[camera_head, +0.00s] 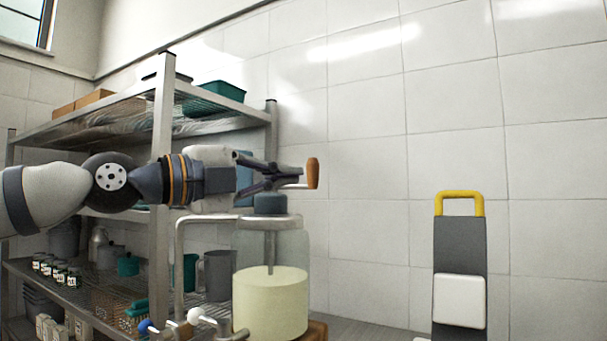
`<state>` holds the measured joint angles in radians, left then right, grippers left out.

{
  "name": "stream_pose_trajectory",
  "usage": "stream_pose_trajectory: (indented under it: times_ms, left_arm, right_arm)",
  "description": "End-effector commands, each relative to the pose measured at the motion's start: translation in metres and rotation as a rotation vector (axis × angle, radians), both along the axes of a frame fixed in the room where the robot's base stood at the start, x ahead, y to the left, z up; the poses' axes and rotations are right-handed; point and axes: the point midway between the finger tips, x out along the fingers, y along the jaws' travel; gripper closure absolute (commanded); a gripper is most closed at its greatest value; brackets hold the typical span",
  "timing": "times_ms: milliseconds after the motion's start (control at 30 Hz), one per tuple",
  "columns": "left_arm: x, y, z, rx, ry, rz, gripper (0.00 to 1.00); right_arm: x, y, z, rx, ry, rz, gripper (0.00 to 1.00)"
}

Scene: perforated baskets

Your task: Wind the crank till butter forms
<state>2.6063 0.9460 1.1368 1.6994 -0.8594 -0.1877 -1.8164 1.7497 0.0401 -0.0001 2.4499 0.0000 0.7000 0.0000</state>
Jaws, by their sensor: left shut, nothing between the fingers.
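The butter churn is a clear glass jar (296,248) with a dark cap (270,204) and a metal shaft running down inside. A pale yellow mass (270,304) fills the lower part of the jar. The crank's wooden handle (313,173) stands upright above and right of the cap. My left gripper (298,174) reaches in from the left above the cap. Its fingers are shut and empty, with their tips just left of the handle; I cannot tell whether they touch it. The gripper hides part of the crank arm. My right gripper is out of view.
A metal shelf rack (161,130) stands behind my left arm, holding teal baskets (211,91), small jars (58,272) and a grey jug (217,275). A bent metal pipe (179,265) stands close left of the churn. Right of the handle is free room before the tiled wall.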

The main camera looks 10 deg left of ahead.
Motion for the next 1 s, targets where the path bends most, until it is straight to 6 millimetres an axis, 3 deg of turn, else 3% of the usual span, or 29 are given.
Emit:
stream_pose_trajectory:
  times_ms: [133, 400, 833, 1000]
  left_arm:
    - [0.023, -0.023, 0.002, 0.001, 0.001, -0.001, 1.00]
    - [0.061, -0.020, 0.003, -0.003, 0.006, 0.001, 1.00]
    - [0.064, -0.020, 0.007, -0.004, -0.001, 0.002, 1.00]
    - [0.080, -0.024, 0.003, -0.001, 0.006, 0.024, 1.00]
  right_arm:
    - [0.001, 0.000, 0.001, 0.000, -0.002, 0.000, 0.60]
    - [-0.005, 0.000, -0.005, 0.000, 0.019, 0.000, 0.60]
    - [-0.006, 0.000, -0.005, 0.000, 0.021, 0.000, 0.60]
    - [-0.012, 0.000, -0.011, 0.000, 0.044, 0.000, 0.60]
